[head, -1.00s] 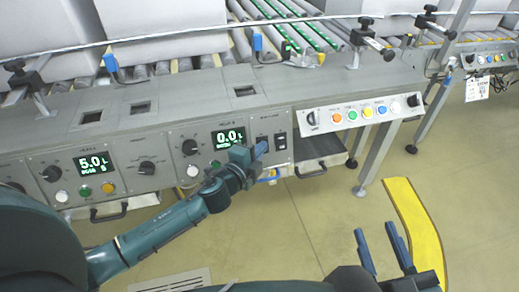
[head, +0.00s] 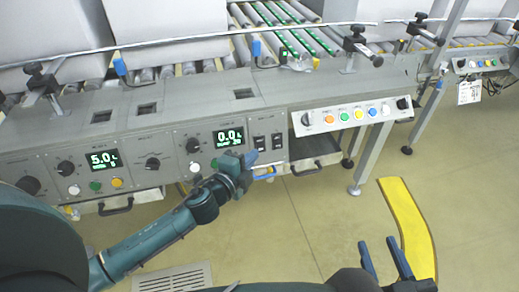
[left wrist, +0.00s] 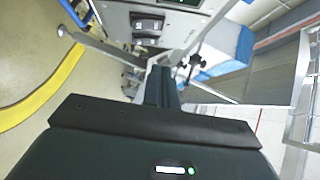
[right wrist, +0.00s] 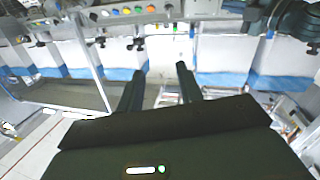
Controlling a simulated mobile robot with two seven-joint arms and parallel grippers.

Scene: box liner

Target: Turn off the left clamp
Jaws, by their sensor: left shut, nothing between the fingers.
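Two black rocker switches sit side by side on the grey control panel, right of the display reading 0.0. The left switch (head: 259,142) and right switch (head: 277,140) both show in the head view. They also show in the left wrist view as an upper switch (left wrist: 147,22) and a lower one (left wrist: 147,41). Their on or off positions are too small to tell. The clamp labels are unreadable. My left gripper (head: 250,157) is shut and empty, just below and left of the left switch; contact cannot be judged. My right gripper (head: 384,260) is open and empty, away from the panel.
The panel carries a 0.0 display (head: 228,138), a 5.0 display (head: 104,160), knobs and coloured buttons. A button box (head: 350,116) adjoins on the right. Floor with a yellow strip (head: 408,225) is open on the right.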

